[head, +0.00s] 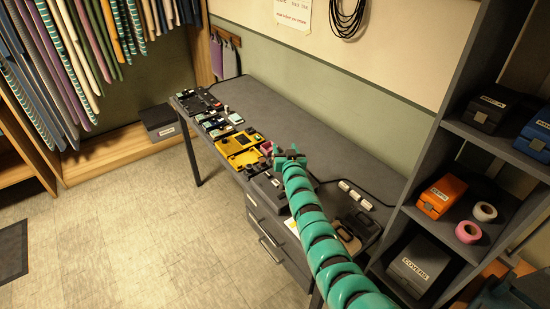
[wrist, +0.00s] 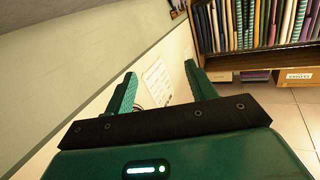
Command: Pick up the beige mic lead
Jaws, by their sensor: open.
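I cannot pick out a beige mic lead for certain in either view. A tan patch (head: 348,240) shows at the near right end of the grey table (head: 300,108), partly behind my arm, and I cannot tell what it is. My gripper (head: 289,153) is over the middle of the table, close to the small devices there. In the wrist view my gripper (wrist: 160,84) has its two green fingers wide apart with nothing between them. Beyond them are the wall and a paper sign.
A black coiled cable (head: 346,20) hangs on the wall. A shelf unit (head: 450,120) with an orange box (head: 441,196) stands right. Floor (head: 150,220) at left is open.

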